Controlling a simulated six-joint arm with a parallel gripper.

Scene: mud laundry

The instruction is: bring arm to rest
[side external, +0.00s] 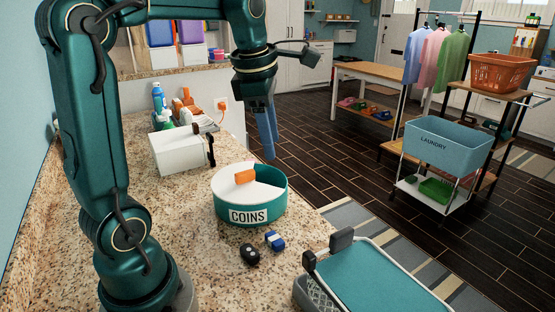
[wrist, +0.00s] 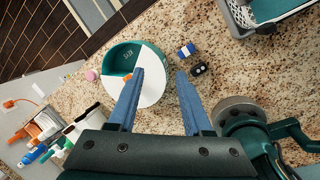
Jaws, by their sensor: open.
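My gripper (side external: 268,148) hangs above the counter near its far edge, fingers pointing down, up and behind the round tin in the side view. In the wrist view my gripper (wrist: 160,82) shows two blue fingers spread apart with nothing between them. The teal tin (side external: 250,206) marked COINS stands on the granite counter (side external: 180,215). A white partial cover lies over its top, and a small orange block (side external: 244,177) sits on it. The tin (wrist: 121,57) also shows in the wrist view, partly hidden by the left finger.
A black fob (side external: 250,255) and a blue-and-white block (side external: 275,240) lie in front of the tin. A white box (side external: 180,150) and bottles (side external: 158,97) stand behind left. A teal-topped basket (side external: 370,283) is at the front right. A LAUNDRY bin (side external: 445,148) stands beyond the counter.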

